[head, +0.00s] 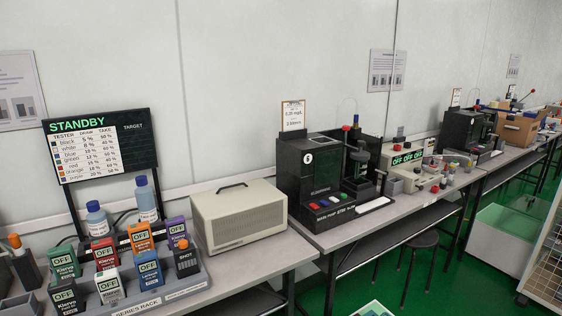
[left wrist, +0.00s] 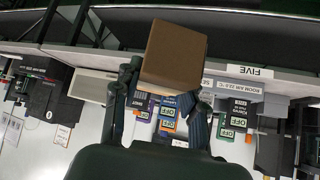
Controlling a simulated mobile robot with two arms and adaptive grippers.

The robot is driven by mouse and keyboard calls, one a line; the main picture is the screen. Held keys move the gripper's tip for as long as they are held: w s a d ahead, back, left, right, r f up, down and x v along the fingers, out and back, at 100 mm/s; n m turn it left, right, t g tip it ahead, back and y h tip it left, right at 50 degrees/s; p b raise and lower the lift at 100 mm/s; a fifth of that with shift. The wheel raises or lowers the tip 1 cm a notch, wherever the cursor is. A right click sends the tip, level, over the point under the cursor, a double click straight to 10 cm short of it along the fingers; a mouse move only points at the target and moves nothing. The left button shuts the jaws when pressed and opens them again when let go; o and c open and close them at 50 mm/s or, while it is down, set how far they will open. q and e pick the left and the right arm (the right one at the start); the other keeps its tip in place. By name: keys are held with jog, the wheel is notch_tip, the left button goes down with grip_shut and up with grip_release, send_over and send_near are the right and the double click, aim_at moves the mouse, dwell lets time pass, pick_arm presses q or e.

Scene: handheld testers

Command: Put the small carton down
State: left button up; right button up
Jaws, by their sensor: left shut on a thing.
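The small carton (left wrist: 173,55) is a plain brown box, seen in the left wrist view. My left gripper (left wrist: 166,100) is shut on it, with one dark finger on each side of its lower part in that view. The carton looks slightly tilted in the picture. The wrist view is upside down and shows the bench and testers beyond the carton. I cannot tell whether the carton touches any surface. Neither the held carton nor my left gripper shows in the head view. My right gripper is in neither view.
Several coloured handheld testers stand in a grey rack (head: 168,295) on the near bench. Two bottles (head: 97,219) stand behind them under a STANDBY board (head: 100,146). A beige case (head: 238,215) and a black machine (head: 318,175) stand further right. A brown box (head: 518,130) sits far right.

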pick_arm(q)
jog(key=w+d+r+m+h+p, duration=0.1)
jog(key=d+r+p, duration=0.2)
jog(key=r, duration=0.8)
jog(key=shift+w+m+p, duration=0.15)
jog(key=shift+m+p, duration=0.15)
jog(key=shift+p, duration=0.85)
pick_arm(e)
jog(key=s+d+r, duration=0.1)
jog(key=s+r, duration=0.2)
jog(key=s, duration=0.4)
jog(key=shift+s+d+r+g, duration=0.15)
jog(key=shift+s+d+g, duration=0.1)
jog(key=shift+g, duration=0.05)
pick_arm(q)
jog(key=shift+d, duration=0.1)
